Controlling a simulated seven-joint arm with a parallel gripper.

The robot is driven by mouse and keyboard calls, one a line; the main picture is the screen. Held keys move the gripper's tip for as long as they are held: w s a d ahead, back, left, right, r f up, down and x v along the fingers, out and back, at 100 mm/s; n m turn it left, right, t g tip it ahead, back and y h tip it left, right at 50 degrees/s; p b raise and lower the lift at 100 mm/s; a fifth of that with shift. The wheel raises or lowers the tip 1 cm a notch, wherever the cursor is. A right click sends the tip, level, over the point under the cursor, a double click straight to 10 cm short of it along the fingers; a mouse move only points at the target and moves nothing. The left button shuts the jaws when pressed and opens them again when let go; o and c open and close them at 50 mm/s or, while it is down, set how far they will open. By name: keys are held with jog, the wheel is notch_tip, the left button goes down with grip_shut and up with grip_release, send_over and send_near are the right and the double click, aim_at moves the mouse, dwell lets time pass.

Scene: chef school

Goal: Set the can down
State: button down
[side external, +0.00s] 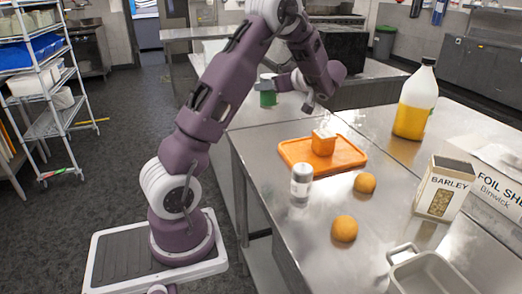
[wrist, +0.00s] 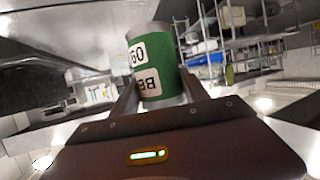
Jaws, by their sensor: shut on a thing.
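The can (side external: 267,97) is green with a grey end and shows in the side view at the end of my arm, left of the orange tray and farther back. My gripper (side external: 276,84) is shut on it. In the wrist view the can (wrist: 158,72) sits between the two fingers of my gripper (wrist: 163,95), with white label patches and dark print facing the camera. The can looks held up by the far steel counter; its exact height above any surface I cannot tell.
The steel counter holds an orange tray (side external: 296,152) with an orange block (side external: 324,143), a white-lidded shaker (side external: 301,182), two oranges (side external: 344,229), a barley box (side external: 443,188), a yellow-filled jug (side external: 415,103), a foil box (side external: 496,180) and a metal pan (side external: 432,273). The counter's front left is clear.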

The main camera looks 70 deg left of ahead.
jog(key=shift+n+g+h, duration=0.3)
jog(key=shift+n+g, duration=0.2)
jog(key=shift+g, duration=0.1)
jog(key=s+f, duration=0.1)
jog(key=f, duration=0.4)
jog(key=s+f, duration=0.1)
jog(key=f, duration=0.9)
jog(key=shift+s+a+f, duration=0.15)
jog(key=shift+s+a, duration=0.1)
jog(key=shift+s, duration=0.15)
jog(key=shift+f, duration=0.1)
jog(key=c, duration=0.6)
grip_release()
jog(key=shift+o, duration=0.2)
